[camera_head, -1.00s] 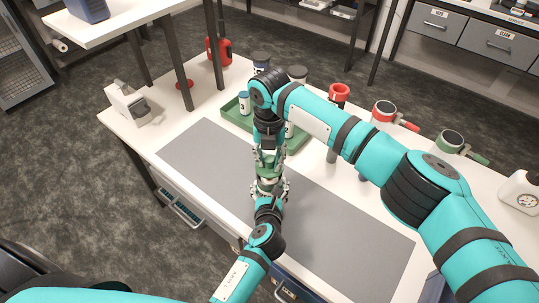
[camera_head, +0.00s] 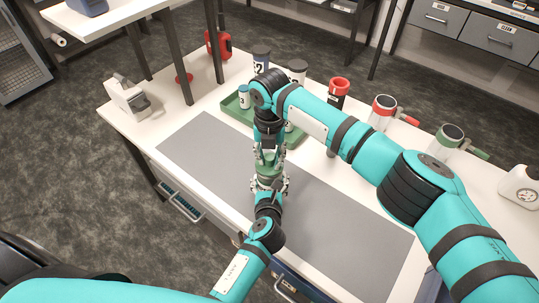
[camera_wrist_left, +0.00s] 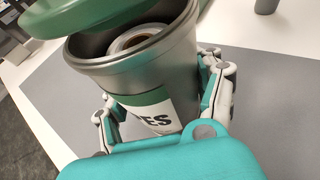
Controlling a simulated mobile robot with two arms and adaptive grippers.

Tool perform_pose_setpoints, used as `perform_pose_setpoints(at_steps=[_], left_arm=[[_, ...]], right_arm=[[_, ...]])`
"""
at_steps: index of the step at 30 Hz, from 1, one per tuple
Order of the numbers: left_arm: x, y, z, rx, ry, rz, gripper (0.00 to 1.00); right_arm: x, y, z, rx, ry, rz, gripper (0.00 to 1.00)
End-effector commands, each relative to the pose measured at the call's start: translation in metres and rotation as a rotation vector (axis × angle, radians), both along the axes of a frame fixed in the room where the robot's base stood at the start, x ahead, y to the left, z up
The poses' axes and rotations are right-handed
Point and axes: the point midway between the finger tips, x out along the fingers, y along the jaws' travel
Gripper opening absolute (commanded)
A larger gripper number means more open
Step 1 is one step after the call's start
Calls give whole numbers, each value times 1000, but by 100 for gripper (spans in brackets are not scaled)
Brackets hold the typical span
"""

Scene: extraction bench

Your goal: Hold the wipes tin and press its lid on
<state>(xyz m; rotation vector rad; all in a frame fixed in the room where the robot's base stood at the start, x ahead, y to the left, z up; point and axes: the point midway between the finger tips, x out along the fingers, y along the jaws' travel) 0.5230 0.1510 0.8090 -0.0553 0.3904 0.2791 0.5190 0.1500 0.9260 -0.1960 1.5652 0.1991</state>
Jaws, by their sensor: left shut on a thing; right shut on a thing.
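The wipes tin (camera_wrist_left: 165,62) is a grey metal can with a green and white label, its open top showing a white roll inside. My left gripper (camera_wrist_left: 155,95) is shut around its sides, and the tin also shows in the head view (camera_head: 269,183), mostly hidden by the fingers. My left gripper (camera_head: 269,186) is over the grey mat there. The green lid (camera_wrist_left: 85,14) hangs above the tin's rim, offset to the left in the wrist view, with a gap showing. My right gripper (camera_head: 269,158) points down, shut on the lid (camera_head: 268,170); its fingers are outside the wrist view.
A green tray (camera_head: 234,108) with containers lies behind my right gripper. Jars with red (camera_head: 384,101) and green (camera_head: 453,132) tops stand on the right, a white gauge device (camera_head: 522,185) beyond. The grey mat (camera_head: 340,225) is clear around the grippers.

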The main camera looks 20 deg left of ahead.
Motion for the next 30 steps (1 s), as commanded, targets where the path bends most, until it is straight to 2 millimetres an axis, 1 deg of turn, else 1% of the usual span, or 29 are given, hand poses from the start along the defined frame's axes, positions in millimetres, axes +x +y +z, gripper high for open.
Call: perform_pose_setpoints(at_steps=[8,25,26,30], left_arm=[[0,0,0,0,1,0,7],[0,0,0,0,1,0,7],[0,0,0,0,1,0,7],[0,0,0,0,1,0,7]], right_arm=[[0,0,-1,0,0,0,2],[0,0,-12,1,1,1,2],[0,0,-12,1,0,1,26],[0,0,-12,1,0,0,45]])
